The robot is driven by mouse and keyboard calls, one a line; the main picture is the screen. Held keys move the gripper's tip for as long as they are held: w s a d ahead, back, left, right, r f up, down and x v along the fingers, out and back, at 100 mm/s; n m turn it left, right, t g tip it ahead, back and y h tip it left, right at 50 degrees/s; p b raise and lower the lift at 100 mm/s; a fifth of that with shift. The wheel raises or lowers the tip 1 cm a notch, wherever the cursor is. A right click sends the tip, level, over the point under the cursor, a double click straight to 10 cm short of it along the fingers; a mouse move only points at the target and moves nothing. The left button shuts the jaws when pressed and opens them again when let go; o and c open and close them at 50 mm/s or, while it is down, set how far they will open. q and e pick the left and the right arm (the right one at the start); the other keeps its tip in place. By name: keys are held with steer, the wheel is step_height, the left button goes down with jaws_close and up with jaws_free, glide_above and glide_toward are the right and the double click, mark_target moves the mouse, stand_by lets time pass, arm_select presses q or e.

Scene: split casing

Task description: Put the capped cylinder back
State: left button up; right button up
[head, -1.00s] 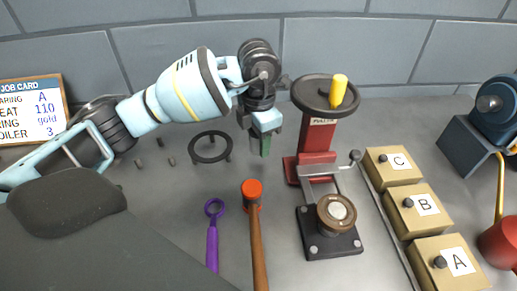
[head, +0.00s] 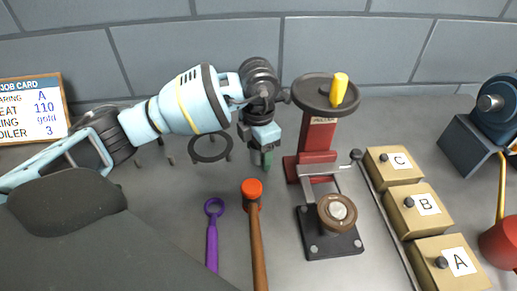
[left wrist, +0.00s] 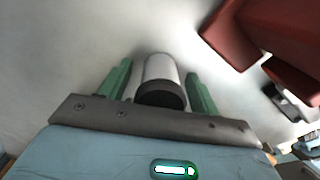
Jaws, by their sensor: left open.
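In the left wrist view a white cylinder (left wrist: 160,68) with a dark cap (left wrist: 160,95) shows between the two green fingers of my left gripper (left wrist: 158,75). The capped end faces the gripper. The fingers are open, one on each side, with a visible gap to the cylinder. In the head view my left gripper (head: 263,159) points down at the bench, left of the red press (head: 317,145). The cylinder is hidden there by the gripper and arm. My right gripper is not in view.
A black ring stand (head: 211,147) stands left of the gripper. A red-headed mallet (head: 256,230) and a purple ring tool (head: 212,240) lie in front. A black fixture (head: 315,240) and boxes C (head: 392,166), B (head: 413,210) and A (head: 446,263) are to the right.

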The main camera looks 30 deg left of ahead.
arm_select(q)
step_height(320, 180, up, 12)
steer(key=shift+r+p, duration=0.15)
steer(key=shift+p, duration=0.2)
stand_by(0.8)
